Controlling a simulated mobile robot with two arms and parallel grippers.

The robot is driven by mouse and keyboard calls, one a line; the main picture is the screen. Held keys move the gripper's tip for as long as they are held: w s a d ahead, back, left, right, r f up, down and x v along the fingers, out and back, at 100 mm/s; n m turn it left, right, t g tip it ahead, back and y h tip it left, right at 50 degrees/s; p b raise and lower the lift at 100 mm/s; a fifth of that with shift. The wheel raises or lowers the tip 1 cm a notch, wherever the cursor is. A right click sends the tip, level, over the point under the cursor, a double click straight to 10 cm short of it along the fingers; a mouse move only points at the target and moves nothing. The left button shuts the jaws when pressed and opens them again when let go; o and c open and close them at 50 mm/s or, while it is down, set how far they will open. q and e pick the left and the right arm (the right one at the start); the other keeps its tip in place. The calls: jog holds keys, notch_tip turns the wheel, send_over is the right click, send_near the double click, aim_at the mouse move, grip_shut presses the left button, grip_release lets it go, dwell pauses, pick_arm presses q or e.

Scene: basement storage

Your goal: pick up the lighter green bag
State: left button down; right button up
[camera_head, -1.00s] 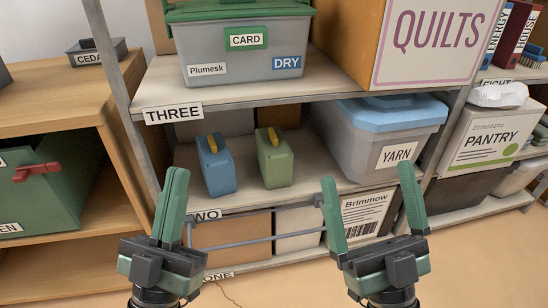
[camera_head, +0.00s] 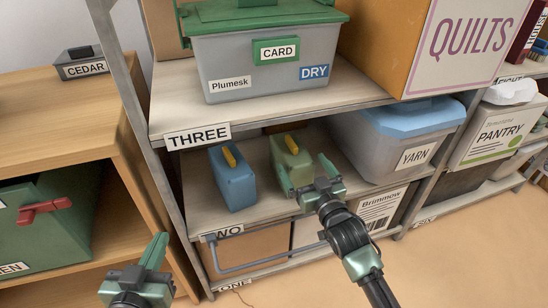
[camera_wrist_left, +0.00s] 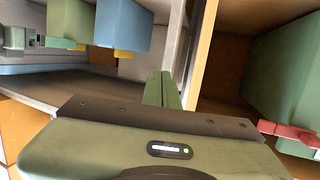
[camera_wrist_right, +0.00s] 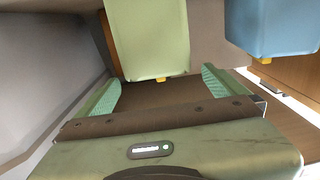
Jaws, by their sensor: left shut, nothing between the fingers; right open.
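The lighter green bag (camera_head: 290,160), a light green case with a yellow handle, stands on the middle shelf beside a blue one (camera_head: 232,178). It shows at the top of the right wrist view (camera_wrist_right: 148,40). My right gripper (camera_head: 306,170) is open in front of the bag, its fingers apart on either side of the bag's width. Part of the bag's lower front is hidden by the gripper. I cannot tell whether they touch. My left gripper (camera_head: 155,246) is shut and empty, low at the left, away from the bags.
The shelf marked THREE (camera_head: 270,112) overhangs the bags. The YARN bin (camera_head: 410,135) with a blue lid stands right of the green bag. A grey rail (camera_head: 265,262) runs below in front of the lower shelf. A wooden cabinet (camera_head: 60,115) stands at the left.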

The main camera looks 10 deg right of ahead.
aim_at(296, 153)
jog(key=shift+w+a+b, duration=0.1)
jog(key=shift+w+b, duration=0.25)
jog(key=shift+w, duration=0.9)
jog(key=w, duration=0.1)
jog(key=w+b, duration=0.1)
jog(key=w, duration=0.1)
jog(key=w+b, duration=0.1)
jog(key=shift+w+a, duration=0.25)
jog(key=shift+a, duration=0.05)
jog(key=shift+w, duration=0.2)
jog(key=shift+r, duration=0.15)
jog(key=c, duration=2)
pick_arm(q)
notch_tip(296, 153, up, 12)
jog(key=d+t+h, duration=0.1)
jog(key=t+h, duration=0.1)
jog(key=t, duration=0.5)
jog(key=shift+s+d+r+h, duration=0.15)
jog(key=shift+s+d+h, duration=0.15)
jog(key=shift+s+d, duration=0.1)
pick_arm(e)
jog(key=shift+r, duration=0.1)
